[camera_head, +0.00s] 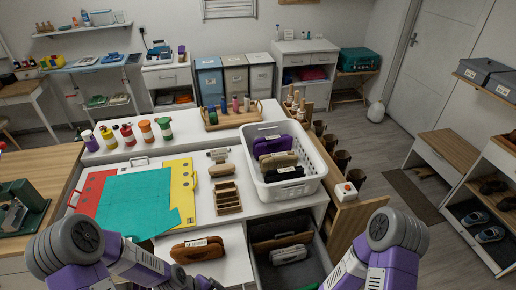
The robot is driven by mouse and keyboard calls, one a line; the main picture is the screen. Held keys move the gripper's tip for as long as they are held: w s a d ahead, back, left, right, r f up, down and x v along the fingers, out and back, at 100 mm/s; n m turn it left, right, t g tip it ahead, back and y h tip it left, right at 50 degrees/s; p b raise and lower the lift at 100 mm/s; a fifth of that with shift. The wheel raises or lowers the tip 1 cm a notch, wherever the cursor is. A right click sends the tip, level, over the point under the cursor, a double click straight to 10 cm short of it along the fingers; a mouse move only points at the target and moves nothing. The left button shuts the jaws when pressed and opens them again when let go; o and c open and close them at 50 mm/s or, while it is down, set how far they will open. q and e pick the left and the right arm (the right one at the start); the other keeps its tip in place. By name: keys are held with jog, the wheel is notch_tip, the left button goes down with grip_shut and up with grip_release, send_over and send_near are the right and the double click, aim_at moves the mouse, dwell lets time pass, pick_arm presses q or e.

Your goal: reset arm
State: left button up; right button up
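My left arm (75,248) comes in from the lower left, with its grey joint and purple links in front of the white table. Its far end runs down to the bottom edge, near a brown case in an open drawer, and no fingertips can be made out. My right arm (395,235) stands at the lower right, with its forearm reaching down and left past the bottom edge. Its fingers are out of the picture. I see nothing held by either arm.
A white basket (318,165) with several cases stands on the table. Left of it are a small wooden rack (227,198) and a teal sheet (135,203) on a coloured board. Below, an open drawer holds a brown case (197,249), and a dark bin (313,268) holds cases.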

pick_arm(q)
jog(key=s+d+f+m+b, duration=0.2)
jog(key=f+m+b, duration=0.1)
jog(key=f, duration=0.3)
jog(key=s+d+f+m+b, duration=0.3)
jog(key=f+m, duration=0.1)
jog(key=f, duration=0.2)
jog(key=shift+d+f, duration=0.15)
jog(key=shift+d, duration=0.1)
pick_arm(e)
notch_tip(320, 180, down, 6)
jog(key=shift+f, duration=0.2)
pick_arm(q)
jog(key=shift+c, duration=0.5)
pick_arm(e)
jog(key=shift+o, duration=0.3)
